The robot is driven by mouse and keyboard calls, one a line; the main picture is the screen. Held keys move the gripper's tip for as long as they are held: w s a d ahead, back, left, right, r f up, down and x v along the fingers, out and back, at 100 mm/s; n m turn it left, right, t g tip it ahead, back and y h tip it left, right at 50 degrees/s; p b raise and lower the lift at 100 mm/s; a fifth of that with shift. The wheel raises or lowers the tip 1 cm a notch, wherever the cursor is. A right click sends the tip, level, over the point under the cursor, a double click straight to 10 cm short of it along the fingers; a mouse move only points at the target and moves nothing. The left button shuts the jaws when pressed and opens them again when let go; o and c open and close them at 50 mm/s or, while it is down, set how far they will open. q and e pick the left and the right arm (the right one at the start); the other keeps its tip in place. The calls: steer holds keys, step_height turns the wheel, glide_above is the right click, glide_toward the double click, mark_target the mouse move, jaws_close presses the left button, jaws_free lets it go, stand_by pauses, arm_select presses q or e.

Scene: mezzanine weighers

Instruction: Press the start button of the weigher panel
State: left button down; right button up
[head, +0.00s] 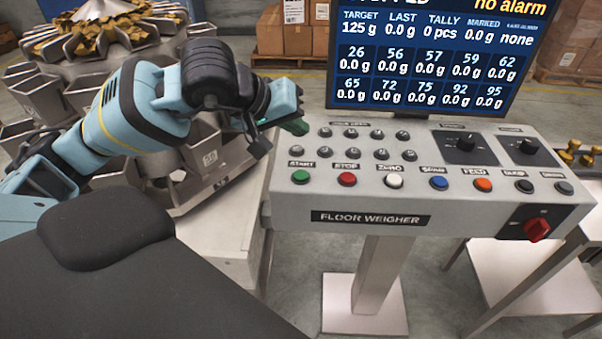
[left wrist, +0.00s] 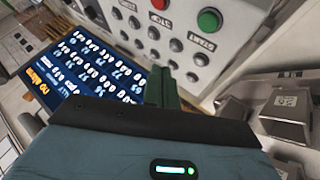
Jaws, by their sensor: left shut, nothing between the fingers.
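The weigher panel (head: 335,199) is a grey console on a post, labelled FLOOR WEIGHER. Its green start button (head: 300,177) is at the left end of the front row, under a START label. The red stop button (head: 347,179) is beside it. My left gripper (head: 298,127) is shut and empty, above the panel's left back edge and apart from the start button. In the left wrist view the shut green fingers (left wrist: 161,88) point toward the panel, with the start button (left wrist: 209,20) at the upper right. My right gripper is not in view.
A screen (head: 425,55) with weight readings stands behind the panel. A multi-bucket weigher (head: 100,40) is at the left. White, blue, orange and black buttons continue along the row, and a red rotary switch (head: 537,229) is at the lower right. Cartons (head: 300,38) stand behind.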

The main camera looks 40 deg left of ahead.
mark_target(296, 177)
arm_select(q)
step_height(296, 177, down, 8)
steer(key=b, duration=0.4)
steer(key=shift+f+b, duration=0.3)
steer(key=shift+f, duration=0.05)
steer(key=shift+r, duration=0.1)
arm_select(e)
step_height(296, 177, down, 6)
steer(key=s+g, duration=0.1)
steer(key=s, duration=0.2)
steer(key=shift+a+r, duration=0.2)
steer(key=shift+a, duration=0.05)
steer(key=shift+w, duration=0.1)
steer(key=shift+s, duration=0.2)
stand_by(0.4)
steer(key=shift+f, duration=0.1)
arm_select(q)
steer(key=shift+f+b, duration=0.45)
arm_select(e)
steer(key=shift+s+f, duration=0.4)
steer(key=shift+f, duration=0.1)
